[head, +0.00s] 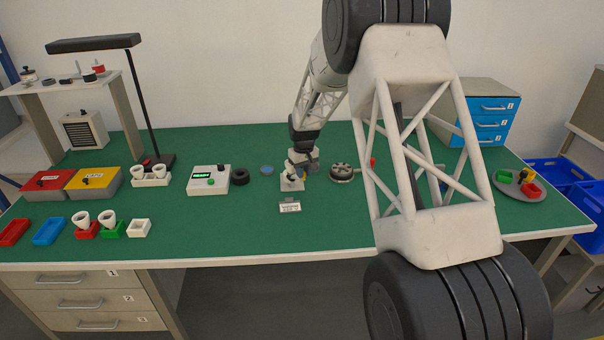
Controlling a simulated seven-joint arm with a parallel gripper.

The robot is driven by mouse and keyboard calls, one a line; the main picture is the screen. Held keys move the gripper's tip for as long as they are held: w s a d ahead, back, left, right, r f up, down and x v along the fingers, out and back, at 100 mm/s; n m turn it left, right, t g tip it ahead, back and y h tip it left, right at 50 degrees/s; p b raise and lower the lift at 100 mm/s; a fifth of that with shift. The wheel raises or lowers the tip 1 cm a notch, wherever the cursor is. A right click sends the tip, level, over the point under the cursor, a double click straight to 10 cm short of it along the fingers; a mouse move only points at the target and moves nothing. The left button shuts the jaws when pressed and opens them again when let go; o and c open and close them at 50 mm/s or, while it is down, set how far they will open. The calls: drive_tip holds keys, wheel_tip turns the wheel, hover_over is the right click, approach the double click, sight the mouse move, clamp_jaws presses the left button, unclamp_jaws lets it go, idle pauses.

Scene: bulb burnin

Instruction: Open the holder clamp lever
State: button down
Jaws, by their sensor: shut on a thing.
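The small white holder (291,182) stands on the green bench top near the middle in the head view. My gripper (306,168) is at its right upper side, pointing down and close against it. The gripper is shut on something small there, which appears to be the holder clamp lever. A small orange-yellow spot shows beside the fingers. The fingers and the holder's upper part overlap, so the lever's exact angle is too small to tell. I cannot make out a bulb in the holder.
A label plate (290,207) lies in front of the holder. A round dark fixture (342,172) stands to the right, a blue disc (267,170), black ring (240,176) and display box (208,180) to the left. My arm hides part of the bench's right. The front middle is clear.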

drive_tip(key=shift+w+d+n, duration=0.1)
drive_tip(key=shift+w+n, duration=0.3)
drive_tip(key=shift+n, duration=0.65)
drive_tip(key=shift+w+d+n, duration=0.1)
drive_tip(key=shift+w+n, duration=0.3)
drive_tip(key=shift+n, duration=0.65)
drive_tip(key=c, duration=1)
unclamp_jaws()
wheel_tip(320, 180, up, 8)
